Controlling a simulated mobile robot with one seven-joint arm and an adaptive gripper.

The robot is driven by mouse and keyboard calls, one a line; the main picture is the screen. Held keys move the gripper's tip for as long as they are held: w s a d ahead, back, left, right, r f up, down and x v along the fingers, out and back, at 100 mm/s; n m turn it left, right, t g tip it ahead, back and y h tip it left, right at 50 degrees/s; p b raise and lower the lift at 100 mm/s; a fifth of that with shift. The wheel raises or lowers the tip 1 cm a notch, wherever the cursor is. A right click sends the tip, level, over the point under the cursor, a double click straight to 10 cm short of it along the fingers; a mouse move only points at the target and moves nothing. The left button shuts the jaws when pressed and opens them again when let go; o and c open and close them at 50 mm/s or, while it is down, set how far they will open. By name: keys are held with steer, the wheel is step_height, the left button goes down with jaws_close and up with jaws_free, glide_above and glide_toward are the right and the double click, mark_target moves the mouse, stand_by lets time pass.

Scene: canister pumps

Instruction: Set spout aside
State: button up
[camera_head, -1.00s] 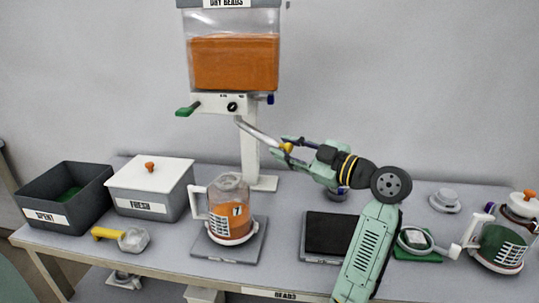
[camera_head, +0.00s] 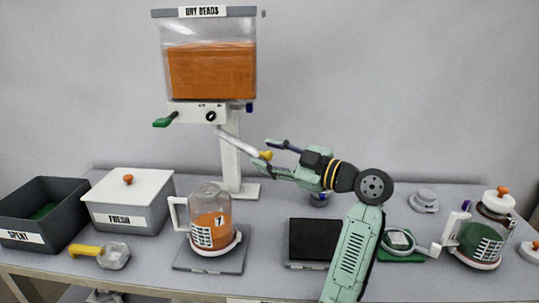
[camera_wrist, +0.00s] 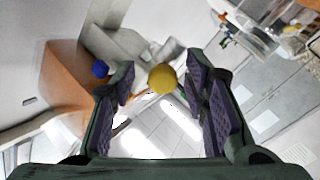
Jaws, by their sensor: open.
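The spout (camera_head: 236,142) is a pale grey tube that slants down to the right from the white valve body under the bead hopper (camera_head: 211,70). It has a yellow knob (camera_head: 265,155) at its free end, and its upper end still meets the valve body. My gripper (camera_head: 262,156) is open, its two fingers above and below the yellow knob. In the wrist view the knob (camera_wrist: 162,79) shows between the spread fingertips (camera_wrist: 160,72), with gaps on both sides. I cannot tell whether a finger touches it.
A jug of orange beads (camera_head: 211,222) stands on a grey pad below the hopper. The open SPENT bin (camera_head: 75,215), lidded FRESH box (camera_head: 140,205) and yellow-handled scoop (camera_head: 100,254) are left. A black-topped pad (camera_head: 315,240) and green-filled jug (camera_head: 482,240) are right.

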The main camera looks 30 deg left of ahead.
steer(key=d, duration=1.1)
steer(key=shift+d, duration=0.3)
